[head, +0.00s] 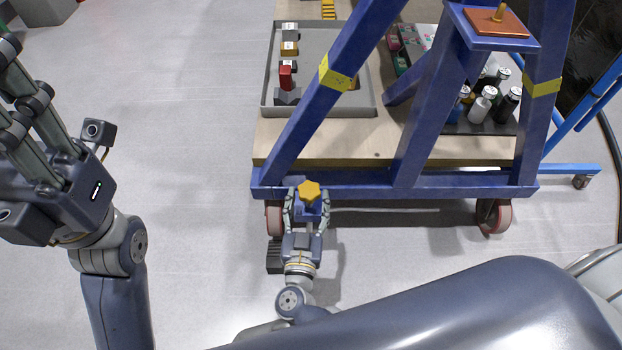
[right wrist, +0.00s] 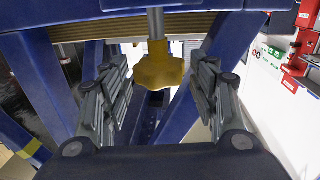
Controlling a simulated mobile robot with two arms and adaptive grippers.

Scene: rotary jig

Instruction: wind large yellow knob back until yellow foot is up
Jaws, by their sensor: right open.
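In the right wrist view the knob (right wrist: 158,68) hangs on a vertical metal shaft (right wrist: 155,22). My right gripper (head: 308,200) is open, with one finger on each side of the knob. In the right wrist view gaps show between the knob and both fingers (right wrist: 163,64). The yellow foot is not in sight. My left gripper (head: 30,105) is raised at the left, away from the frame; its fingertips are cut off.
The blue frame (head: 400,185) stands on red-rimmed casters (head: 494,215) and carries a wooden deck (head: 375,150). On the deck are a grey tray (head: 340,105) with small blocks and several bottles (head: 480,108). A dark block (head: 274,257) lies beside my right wrist.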

